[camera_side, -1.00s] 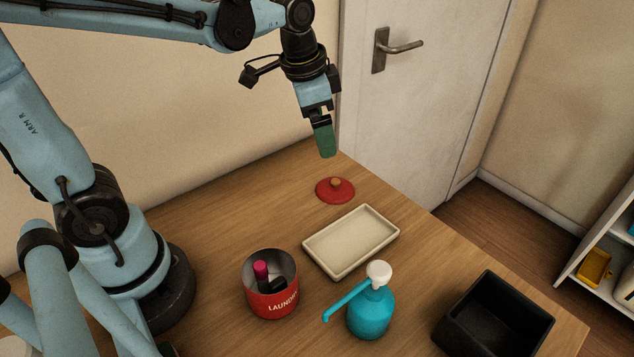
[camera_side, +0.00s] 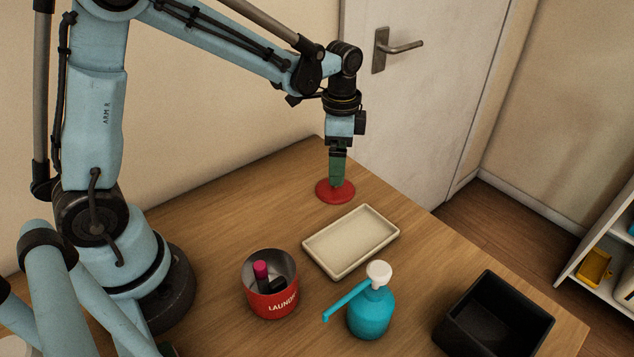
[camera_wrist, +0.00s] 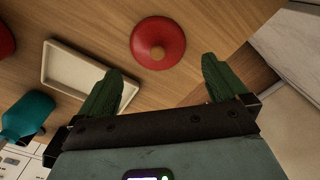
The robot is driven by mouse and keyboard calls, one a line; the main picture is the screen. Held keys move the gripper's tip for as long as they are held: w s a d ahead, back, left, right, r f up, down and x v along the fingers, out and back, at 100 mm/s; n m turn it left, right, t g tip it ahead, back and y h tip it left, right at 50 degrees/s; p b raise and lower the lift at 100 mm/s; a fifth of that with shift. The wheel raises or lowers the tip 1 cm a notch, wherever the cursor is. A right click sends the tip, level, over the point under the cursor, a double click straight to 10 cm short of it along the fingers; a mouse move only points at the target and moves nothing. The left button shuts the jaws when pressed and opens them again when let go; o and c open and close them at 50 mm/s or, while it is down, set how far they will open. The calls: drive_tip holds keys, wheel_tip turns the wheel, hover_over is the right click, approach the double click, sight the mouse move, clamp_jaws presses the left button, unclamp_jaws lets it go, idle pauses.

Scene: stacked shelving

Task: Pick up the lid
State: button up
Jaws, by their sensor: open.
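The red lid (camera_side: 335,195) is round with a small wooden knob and lies flat on the table near its back corner. In the wrist view the lid (camera_wrist: 158,33) shows whole, with its knob (camera_wrist: 158,52) toward the gripper side. My gripper (camera_side: 337,184) points straight down over the lid and hides its knob in the side view. In the wrist view my gripper (camera_wrist: 163,76) has its two green fingers wide apart with nothing between them. The lid lies ahead of the fingertips there, so I cannot tell the exact height above it.
A cream tray (camera_side: 352,243) lies just in front of the lid. A red laundry tin (camera_side: 271,303) holding small items, a teal pump bottle (camera_side: 371,314) and a black bin (camera_side: 472,327) stand nearer the front. The table left of the lid is clear.

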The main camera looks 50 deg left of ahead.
drive_tip(key=shift+s+f, duration=0.2)
drive_tip(key=shift+f, duration=2.7)
drive_tip(key=c, duration=1.1)
